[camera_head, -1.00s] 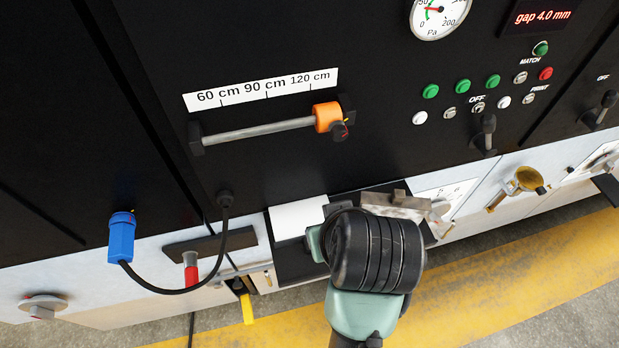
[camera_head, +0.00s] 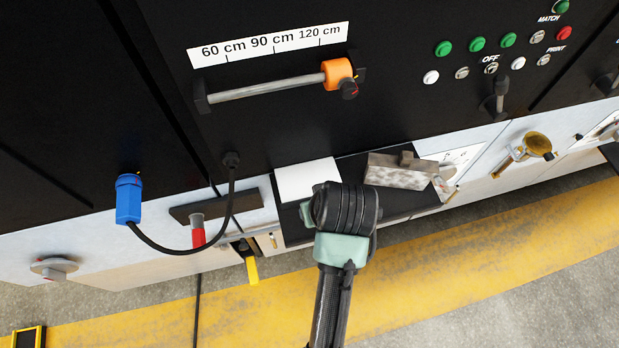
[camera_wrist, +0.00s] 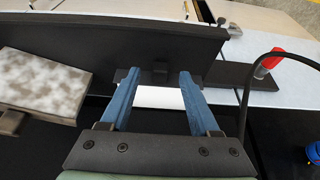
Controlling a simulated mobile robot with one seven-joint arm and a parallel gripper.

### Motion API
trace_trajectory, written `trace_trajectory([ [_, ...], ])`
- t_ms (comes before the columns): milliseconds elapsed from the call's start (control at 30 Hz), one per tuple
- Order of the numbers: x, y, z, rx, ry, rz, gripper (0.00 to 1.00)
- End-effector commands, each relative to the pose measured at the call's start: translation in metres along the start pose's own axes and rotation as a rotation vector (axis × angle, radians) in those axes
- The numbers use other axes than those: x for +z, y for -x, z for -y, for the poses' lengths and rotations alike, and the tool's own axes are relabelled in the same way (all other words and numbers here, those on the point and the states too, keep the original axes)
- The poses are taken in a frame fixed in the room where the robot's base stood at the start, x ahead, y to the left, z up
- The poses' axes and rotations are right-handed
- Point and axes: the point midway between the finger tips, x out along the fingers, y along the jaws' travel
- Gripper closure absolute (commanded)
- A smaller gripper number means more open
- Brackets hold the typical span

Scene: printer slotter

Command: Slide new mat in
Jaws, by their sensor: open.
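A white flat piece (camera_head: 307,178), seemingly the new mat, lies in a black tray (camera_head: 375,204) at the front of the machine. In the wrist view a strip of white (camera_wrist: 160,97) shows between my fingers, with a dark plate and raised tab (camera_wrist: 160,73) at its far edge. My gripper (camera_wrist: 161,76) is open, its two blue fingers to either side of the tab; contact cannot be told. In the head view my wrist hides the fingers. A grey mottled block (camera_head: 396,170) with a handle, perhaps the old mat, sits right of the white piece.
A blue plug (camera_head: 128,200) with a black cable hangs left. A red handle (camera_head: 197,230) and a yellow one (camera_head: 252,270) stand near the tray's left end. A brass fitting (camera_head: 535,146) is at the right. The yellow-striped floor in front is clear.

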Motion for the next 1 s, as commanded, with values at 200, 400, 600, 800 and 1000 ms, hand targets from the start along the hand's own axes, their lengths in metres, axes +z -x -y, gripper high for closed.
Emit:
trace_trajectory([
  [200, 0.000, -0.021, 0.001, -0.001, 0.001, 0.001, 0.38],
  [400, 0.000, -0.024, 0.001, 0.000, 0.001, -0.001, 0.38],
  [600, 0.000, -0.023, 0.001, 0.000, 0.001, -0.001, 0.63],
  [800, 0.000, -0.023, 0.000, 0.000, 0.001, -0.001, 0.99],
  [1000, -0.001, -0.023, 0.000, 0.001, 0.001, -0.002, 1.00],
])
